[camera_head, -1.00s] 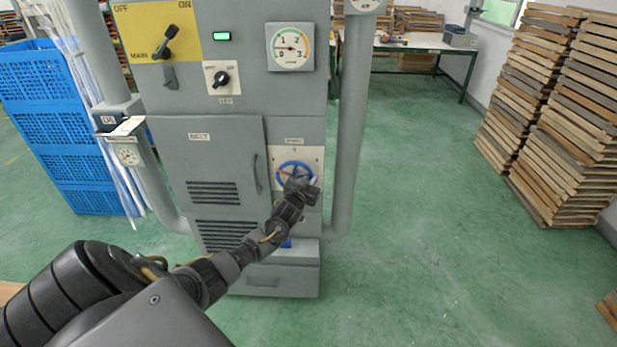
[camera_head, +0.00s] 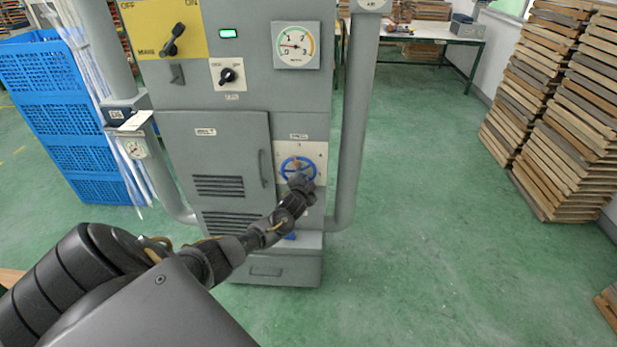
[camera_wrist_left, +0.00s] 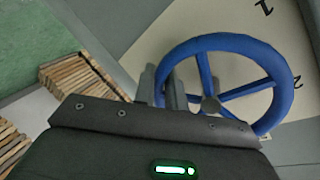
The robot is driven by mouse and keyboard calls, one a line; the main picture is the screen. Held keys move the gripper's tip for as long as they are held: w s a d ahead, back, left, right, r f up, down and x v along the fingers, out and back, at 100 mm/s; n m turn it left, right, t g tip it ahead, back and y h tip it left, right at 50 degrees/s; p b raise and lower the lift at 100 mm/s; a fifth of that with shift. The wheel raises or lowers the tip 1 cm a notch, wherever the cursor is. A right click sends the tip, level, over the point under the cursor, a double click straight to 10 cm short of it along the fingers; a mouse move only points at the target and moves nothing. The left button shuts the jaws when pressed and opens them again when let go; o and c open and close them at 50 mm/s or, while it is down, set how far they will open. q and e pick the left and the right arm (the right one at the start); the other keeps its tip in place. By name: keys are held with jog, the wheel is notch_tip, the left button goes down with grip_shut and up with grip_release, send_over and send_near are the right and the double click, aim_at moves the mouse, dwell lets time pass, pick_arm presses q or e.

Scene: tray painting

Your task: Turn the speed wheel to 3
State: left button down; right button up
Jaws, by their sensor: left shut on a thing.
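The blue speed wheel (camera_head: 283,166) is on a pale plate on the front of the grey machine, right of a door. An orange mark shows near the top of its rim in the head view. My left gripper (camera_head: 300,181) reaches it from below and covers its lower right part. In the left wrist view the wheel (camera_wrist_left: 232,42) shows its spokes and hub, and the plate (camera_wrist_left: 215,20) bears the digits 1 and 2. There my left gripper's fingers (camera_wrist_left: 172,92) are shut on the rim. My right gripper is out of view.
A round gauge (camera_head: 296,45) above has its needle low, near 0 to 1. A door handle (camera_head: 263,168) is left of the wheel and a grey pipe (camera_head: 352,125) right. Blue crates (camera_head: 75,125) stand left, stacked wood (camera_head: 560,115) right. The green floor between is open.

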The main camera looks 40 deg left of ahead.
pick_arm(q)
jog(key=shift+s+a+f+m+g, duration=0.3)
jog(key=shift+m+g, duration=0.1)
jog(key=shift+m, duration=0.3)
jog(key=c, duration=1.5)
grip_release()
jog(key=shift+c, duration=0.2)
jog(key=shift+s+d, duration=0.1)
jog(key=v, duration=1)
jog(key=shift+s+d, duration=0.15)
jog(key=shift+s, duration=0.1)
jog(key=shift+r, duration=0.1)
